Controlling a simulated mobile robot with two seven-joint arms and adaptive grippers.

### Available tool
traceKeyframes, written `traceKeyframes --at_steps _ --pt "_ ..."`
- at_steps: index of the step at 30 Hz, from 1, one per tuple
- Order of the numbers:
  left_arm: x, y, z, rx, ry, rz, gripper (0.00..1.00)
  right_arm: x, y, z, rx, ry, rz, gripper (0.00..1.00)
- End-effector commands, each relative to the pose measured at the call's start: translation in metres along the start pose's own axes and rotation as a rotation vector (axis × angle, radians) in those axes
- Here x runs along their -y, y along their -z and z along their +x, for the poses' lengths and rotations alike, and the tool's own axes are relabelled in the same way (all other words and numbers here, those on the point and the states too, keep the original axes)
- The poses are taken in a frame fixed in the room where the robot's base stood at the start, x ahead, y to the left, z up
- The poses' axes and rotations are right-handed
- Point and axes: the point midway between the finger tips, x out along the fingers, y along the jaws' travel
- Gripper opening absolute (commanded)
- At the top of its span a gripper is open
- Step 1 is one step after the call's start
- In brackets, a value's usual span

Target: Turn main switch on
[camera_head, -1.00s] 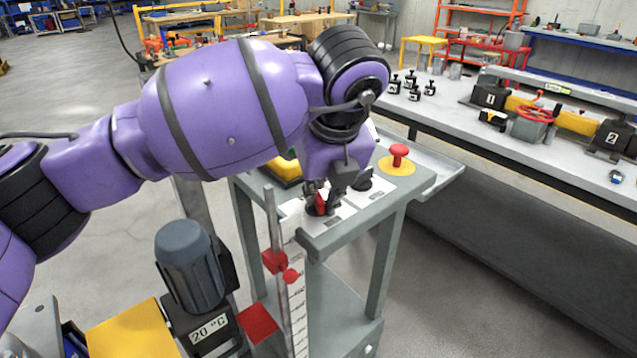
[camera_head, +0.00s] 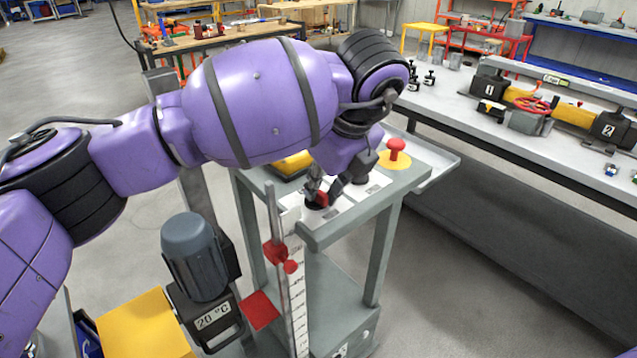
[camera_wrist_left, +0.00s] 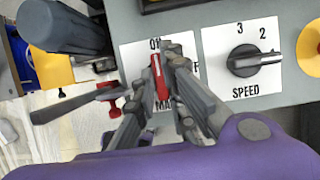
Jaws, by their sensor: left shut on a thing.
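The main switch's red handle (camera_wrist_left: 160,76) stands on a white plate (camera_wrist_left: 131,59) partly lettered "ON" and "MA" in the left wrist view. The handle's visible end points toward the "ON" lettering; the "OFF" lettering is mostly covered. My left gripper (camera_wrist_left: 163,68) is shut on the red handle, one finger on each side. In the head view my left gripper (camera_head: 323,190) reaches down onto the switch at the front of the grey stand, and the red handle (camera_head: 322,199) shows between its fingers. My right gripper is not in view.
A black speed knob (camera_wrist_left: 254,62) sits right of the switch. A red mushroom button (camera_head: 397,146) on a yellow disc lies farther back. A grey motor (camera_head: 194,256) and an upright scale with red clamps (camera_head: 275,252) stand in front, left of the switch.

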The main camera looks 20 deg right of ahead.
Motion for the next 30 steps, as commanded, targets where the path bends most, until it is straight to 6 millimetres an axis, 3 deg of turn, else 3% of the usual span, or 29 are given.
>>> traceKeyframes --at_steps 5,6,10,22,30 --pt "0.000 0.000 0.001 -0.001 -0.001 -0.002 0.00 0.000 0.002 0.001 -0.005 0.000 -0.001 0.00" --pt "0.000 0.000 0.001 -0.001 -0.001 -0.002 0.13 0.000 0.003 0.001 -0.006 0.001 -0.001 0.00" --pt "0.000 0.000 0.001 -0.001 -0.001 -0.002 0.30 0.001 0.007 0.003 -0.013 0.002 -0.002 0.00" --pt "0.000 0.000 -0.006 0.000 0.001 0.000 0.30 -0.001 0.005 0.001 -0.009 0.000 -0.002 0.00" --pt "0.001 0.000 -0.057 0.002 0.004 0.001 0.30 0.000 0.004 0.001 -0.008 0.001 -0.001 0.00"
